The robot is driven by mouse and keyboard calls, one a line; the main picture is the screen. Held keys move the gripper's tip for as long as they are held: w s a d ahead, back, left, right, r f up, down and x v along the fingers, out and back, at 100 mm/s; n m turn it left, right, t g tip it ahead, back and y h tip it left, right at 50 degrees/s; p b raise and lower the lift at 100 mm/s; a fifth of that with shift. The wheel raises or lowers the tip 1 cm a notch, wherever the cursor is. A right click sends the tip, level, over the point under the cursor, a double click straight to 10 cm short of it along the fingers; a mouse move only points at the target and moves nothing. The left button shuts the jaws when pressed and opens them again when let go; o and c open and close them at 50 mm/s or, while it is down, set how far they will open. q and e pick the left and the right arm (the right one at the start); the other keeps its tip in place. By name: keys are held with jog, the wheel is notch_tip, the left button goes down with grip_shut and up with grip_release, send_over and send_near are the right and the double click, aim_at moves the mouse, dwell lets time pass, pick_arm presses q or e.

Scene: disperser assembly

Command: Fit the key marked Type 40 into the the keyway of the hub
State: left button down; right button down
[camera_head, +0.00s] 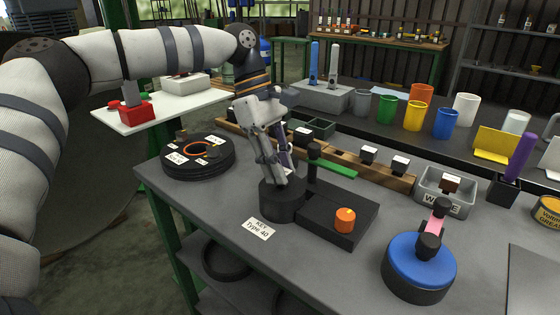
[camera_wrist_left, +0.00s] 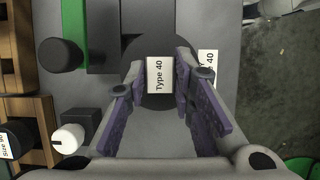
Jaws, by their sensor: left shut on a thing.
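My left gripper (camera_head: 283,180) points down at the top of a black cylinder (camera_head: 282,207) on the bench. In the left wrist view, a white-faced key marked Type 40 (camera_wrist_left: 158,77) lies between the two purple fingers, and the gripper is shut on it. The key is hidden by the fingers in the head view. The dark round cylinder top (camera_wrist_left: 132,48) shows behind the key. A card reading KEY Type 40 (camera_head: 258,229) lies beside the cylinder. I cannot tell for sure which part is the hub, and no keyway is clearly visible. My right gripper is not in view.
A labelled black disc stack (camera_head: 170,170) stands left. A blue-topped round part (camera_head: 405,268), a wooden rack (camera_head: 378,174) and a grey waste bin (camera_head: 427,193) are to the right.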

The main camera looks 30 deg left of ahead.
pick_arm(q)
jog(key=shift+f, duration=0.5)
jog(key=c, duration=1.3)
grip_release()
jog(key=v, duration=1.2)
